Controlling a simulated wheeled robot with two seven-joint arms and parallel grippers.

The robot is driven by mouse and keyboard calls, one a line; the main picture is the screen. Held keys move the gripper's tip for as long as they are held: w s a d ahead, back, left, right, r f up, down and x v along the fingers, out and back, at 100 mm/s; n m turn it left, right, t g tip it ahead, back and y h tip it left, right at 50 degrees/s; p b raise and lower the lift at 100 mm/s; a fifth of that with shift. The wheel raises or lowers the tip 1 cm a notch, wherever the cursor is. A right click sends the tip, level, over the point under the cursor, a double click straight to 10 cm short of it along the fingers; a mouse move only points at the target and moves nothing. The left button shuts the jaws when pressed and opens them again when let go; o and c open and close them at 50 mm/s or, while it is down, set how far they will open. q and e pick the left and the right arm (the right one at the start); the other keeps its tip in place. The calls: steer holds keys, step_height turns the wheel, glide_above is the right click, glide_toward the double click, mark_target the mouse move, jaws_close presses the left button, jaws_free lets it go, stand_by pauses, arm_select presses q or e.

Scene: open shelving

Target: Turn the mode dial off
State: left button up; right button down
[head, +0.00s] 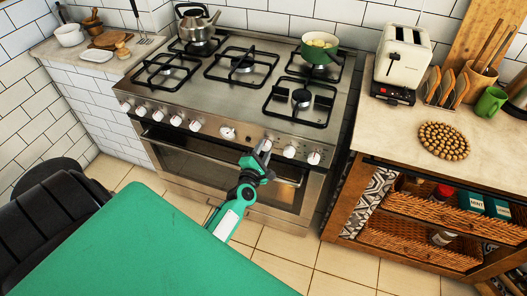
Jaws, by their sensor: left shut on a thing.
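The stove (225,95) has a row of white dials along its steel front panel. A larger white dial (227,132) sits near the middle, and two more dials (290,152) sit to the right of my gripper. My left gripper (263,149) is at the panel between them, its fingers shut on a dial there. The gripper mostly hides that dial, so its pointer and any label cannot be read. My right gripper is not in view.
The oven handle (290,182) runs just below the dials, close to my left gripper. A green pot (319,57) and a kettle (197,27) stand on the hob. A wooden counter with a toaster (402,57) is at the right. Tiled floor is free in front.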

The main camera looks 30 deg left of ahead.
arm_select(q)
steer(key=o, duration=0.9)
steer(key=shift+o, duration=0.4)
steer(key=shift+s, duration=0.3)
steer(key=b+v, duration=0.2)
steer(key=v, duration=1.1)
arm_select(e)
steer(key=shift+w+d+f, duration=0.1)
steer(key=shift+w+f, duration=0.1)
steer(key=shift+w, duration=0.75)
arm_select(q)
steer(key=shift+s+d, duration=0.1)
